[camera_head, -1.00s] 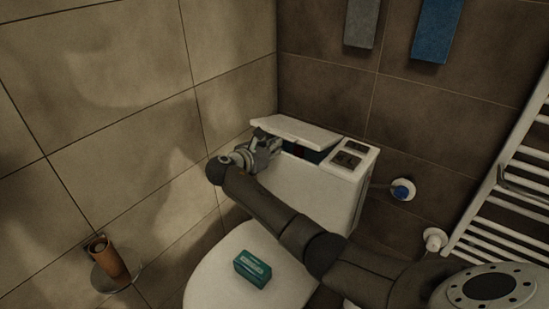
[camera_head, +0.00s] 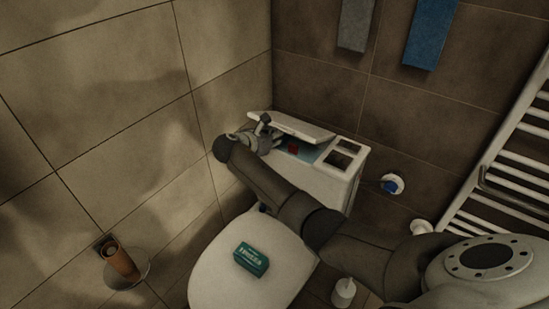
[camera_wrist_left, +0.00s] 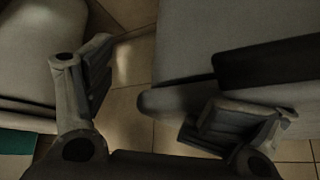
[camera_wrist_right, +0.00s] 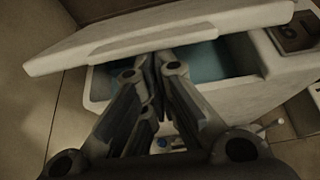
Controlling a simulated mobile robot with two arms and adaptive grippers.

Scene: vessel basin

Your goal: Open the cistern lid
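The white cistern lid (camera_head: 296,127) is tilted up over the cistern (camera_head: 322,185), leaving a gap with bluish water inside. In the right wrist view the raised lid (camera_wrist_right: 170,38) spans above my fingers. My right gripper (camera_head: 272,136) is at the lid's left part, by its front edge. Its fingertips (camera_wrist_right: 150,66) are together at or just under the lid's edge; exact contact is hidden.
A green box (camera_head: 251,260) lies on the closed toilet seat cover (camera_head: 213,268). A flush panel (camera_head: 345,152) is at the cistern's right. A blue-capped valve (camera_head: 392,185), a white towel radiator (camera_head: 500,185) and a paper holder (camera_head: 122,262) are around. Walls stand close behind and left.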

